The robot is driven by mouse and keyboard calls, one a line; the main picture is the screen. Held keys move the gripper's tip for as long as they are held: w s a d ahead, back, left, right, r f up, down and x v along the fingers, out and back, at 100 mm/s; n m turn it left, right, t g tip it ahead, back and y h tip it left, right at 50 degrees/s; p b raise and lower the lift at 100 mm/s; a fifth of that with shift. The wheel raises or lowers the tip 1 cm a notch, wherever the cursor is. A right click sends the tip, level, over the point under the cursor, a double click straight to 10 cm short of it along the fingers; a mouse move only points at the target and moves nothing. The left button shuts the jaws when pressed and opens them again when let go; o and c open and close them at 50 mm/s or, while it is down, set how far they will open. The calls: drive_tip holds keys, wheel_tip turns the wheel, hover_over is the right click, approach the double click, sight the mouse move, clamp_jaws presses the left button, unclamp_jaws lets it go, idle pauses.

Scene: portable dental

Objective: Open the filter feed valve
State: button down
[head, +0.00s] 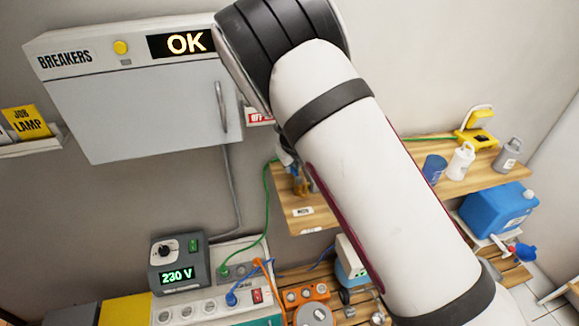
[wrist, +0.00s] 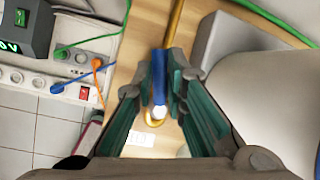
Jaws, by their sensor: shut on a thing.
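The filter feed valve shows in the wrist view as a blue lever (wrist: 159,92) with a pale round end, beside a brass pipe (wrist: 176,22). A curved brass end shows just below the lever. My gripper (wrist: 163,78) is shut on the blue lever, with one teal-lined finger on each side. In the head view my white arm covers most of this spot. Only a small blue and brass bit of the valve (head: 298,184) shows at the arm's left edge, above the wooden shelf (head: 330,215). I cannot tell the lever's exact angle to the pipe.
A breaker box (head: 140,95) reading OK hangs at upper left. Below it are a 230 V unit (head: 178,262) and a socket strip (head: 190,312). A green cable runs up beside the valve. Bottles and a blue jerrycan (head: 497,210) are at right.

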drive_tip(key=shift+w+d+m+h, duration=0.1)
drive_tip(key=shift+d+m+h, duration=0.2)
drive_tip(key=shift+m, duration=0.45)
drive_tip(key=shift+w+d+m+h, duration=0.1)
drive_tip(key=shift+m+h, duration=0.3)
drive_tip(key=shift+m, duration=0.35)
drive_tip(key=c, duration=1.6)
unclamp_jaws()
drive_tip(key=shift+r, duration=0.1)
drive_tip(key=v, duration=1.1)
drive_tip(key=shift+s+r, duration=0.2)
drive_tip(key=shift+r, duration=0.15)
